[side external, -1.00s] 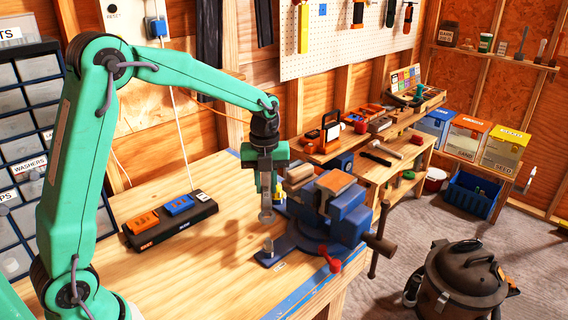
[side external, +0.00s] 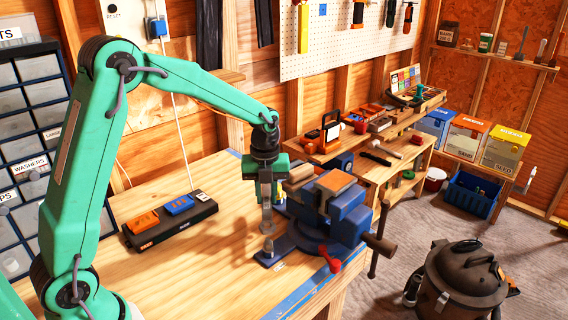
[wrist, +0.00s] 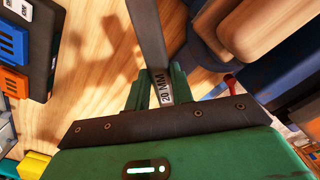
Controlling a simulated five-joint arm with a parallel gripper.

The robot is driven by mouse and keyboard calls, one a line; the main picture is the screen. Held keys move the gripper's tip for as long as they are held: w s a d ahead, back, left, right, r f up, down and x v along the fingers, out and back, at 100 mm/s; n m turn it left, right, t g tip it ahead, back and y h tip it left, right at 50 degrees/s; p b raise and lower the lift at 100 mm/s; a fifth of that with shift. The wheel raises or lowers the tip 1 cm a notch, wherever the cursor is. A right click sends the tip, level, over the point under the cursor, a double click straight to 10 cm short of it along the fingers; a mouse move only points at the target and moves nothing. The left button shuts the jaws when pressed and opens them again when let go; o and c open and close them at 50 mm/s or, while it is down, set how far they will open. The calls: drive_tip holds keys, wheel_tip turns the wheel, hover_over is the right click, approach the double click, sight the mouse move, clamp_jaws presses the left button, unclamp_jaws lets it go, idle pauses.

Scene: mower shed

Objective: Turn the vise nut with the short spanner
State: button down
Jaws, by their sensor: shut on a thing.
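My gripper (side external: 265,180) is shut on the short spanner (side external: 267,212), a grey metal bar that hangs upright below the jaws. In the wrist view the spanner (wrist: 150,40) runs out from between the fingers and bears the mark "20 MM". The blue vise (side external: 345,215) stands at the bench's right edge, to the right of my gripper. The vise nut (side external: 268,246) is a small grey piece on the left end of the vise's base. The spanner's lower head is close above the nut. I cannot tell whether they touch.
A black charger strip (side external: 170,220) with orange and blue packs lies on the bench to the left. The vise body and its red-tipped lever (side external: 330,262) are close on the right. Bare bench (side external: 190,270) lies in front and left.

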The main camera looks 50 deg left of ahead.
drive_tip(key=shift+f, duration=0.5)
drive_tip(key=s+a+n, duration=0.1)
drive_tip(key=s+n, duration=0.8)
drive_tip(key=n, duration=0.4)
drive_tip(key=shift+s+a+f, duration=0.15)
drive_tip(key=shift+s+f, duration=0.05)
drive_tip(key=shift+f, duration=0.2)
drive_tip(key=c, duration=1.8)
unclamp_jaws()
drive_tip(key=c, duration=0.4)
drive_tip(key=c, duration=2.2)
unclamp_jaws()
